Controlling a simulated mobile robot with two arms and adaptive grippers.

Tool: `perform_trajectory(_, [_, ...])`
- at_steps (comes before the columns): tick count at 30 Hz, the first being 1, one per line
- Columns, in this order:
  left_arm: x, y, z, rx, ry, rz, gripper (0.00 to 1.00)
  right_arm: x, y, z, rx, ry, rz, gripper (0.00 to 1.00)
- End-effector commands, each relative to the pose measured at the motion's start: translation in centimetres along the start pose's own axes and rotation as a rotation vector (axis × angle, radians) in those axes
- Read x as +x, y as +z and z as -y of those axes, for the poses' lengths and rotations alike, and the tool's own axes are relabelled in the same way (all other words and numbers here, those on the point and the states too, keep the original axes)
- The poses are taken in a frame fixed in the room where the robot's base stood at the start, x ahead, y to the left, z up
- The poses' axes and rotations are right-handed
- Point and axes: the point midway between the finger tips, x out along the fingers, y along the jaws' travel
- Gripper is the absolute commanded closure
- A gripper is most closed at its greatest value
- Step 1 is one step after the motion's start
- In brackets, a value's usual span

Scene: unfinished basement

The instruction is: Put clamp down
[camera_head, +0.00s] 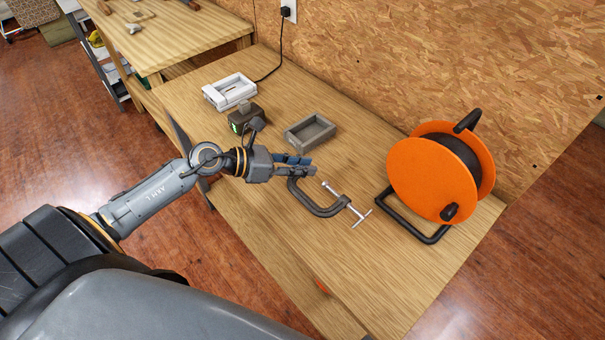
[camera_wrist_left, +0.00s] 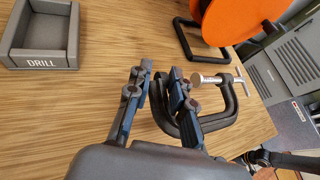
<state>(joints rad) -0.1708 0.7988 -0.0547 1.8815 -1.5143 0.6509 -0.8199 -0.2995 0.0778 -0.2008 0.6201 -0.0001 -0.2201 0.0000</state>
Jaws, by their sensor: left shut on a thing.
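The dark grey C-clamp (camera_head: 322,210) with a silver screw and T-bar is at the middle of the workbench (camera_head: 290,240), left of the orange reel. In the left wrist view, the clamp (camera_wrist_left: 232,100) extends to the right from the blue-padded fingers of the left gripper (camera_wrist_left: 158,105). The clamp is close to the bench top; I cannot tell whether it touches. The fingers hide part of its frame. My right gripper is not in view.
A grey tray marked DRILL (camera_wrist_left: 42,61) is beyond the gripper. A dark battery-like block (camera_head: 243,117) and a white charger (camera_head: 230,91) stand farther back left. The orange cable reel (camera_head: 432,178) stands at right. The bench's near part is mostly clear.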

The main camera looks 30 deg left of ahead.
Motion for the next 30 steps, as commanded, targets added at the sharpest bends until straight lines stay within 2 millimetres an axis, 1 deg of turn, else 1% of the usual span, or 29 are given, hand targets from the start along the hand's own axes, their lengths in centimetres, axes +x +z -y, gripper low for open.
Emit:
perform_trajectory(1, [0.6, -0.4, -0.9, -0.005, 0.005, 0.007, 1.0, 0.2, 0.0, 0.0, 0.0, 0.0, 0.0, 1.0])
perform_trajectory(4, [1.4, -1.2, -2.0, -0.003, 0.002, 0.008, 1.0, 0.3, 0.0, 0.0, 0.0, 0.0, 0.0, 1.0])
perform_trajectory(13, [2.6, -2.6, -3.6, -0.003, 0.001, 0.006, 1.0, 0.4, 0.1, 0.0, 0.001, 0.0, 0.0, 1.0])
perform_trajectory(18, [3.4, -4.7, -3.8, -0.005, 0.002, 0.006, 1.0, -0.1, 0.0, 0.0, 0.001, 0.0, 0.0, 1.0])
perform_trajectory(21, [3.5, -5.2, -3.9, 0.0, 0.001, 0.005, 1.0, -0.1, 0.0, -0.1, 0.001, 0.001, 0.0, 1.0])
perform_trajectory(26, [3.5, -5.3, -3.8, 0.002, 0.001, 0.003, 1.0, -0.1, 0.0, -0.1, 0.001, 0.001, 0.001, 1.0])
perform_trajectory(27, [3.5, -5.5, -3.8, 0.002, 0.001, -0.001, 0.72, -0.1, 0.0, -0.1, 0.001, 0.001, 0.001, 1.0])
perform_trajectory(29, [3.5, -5.5, -3.8, 0.002, 0.001, -0.001, 0.6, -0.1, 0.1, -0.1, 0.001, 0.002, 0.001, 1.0])
perform_trajectory(30, [3.5, -5.5, -3.8, 0.002, 0.001, -0.001, 0.56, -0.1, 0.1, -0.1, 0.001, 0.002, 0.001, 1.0])
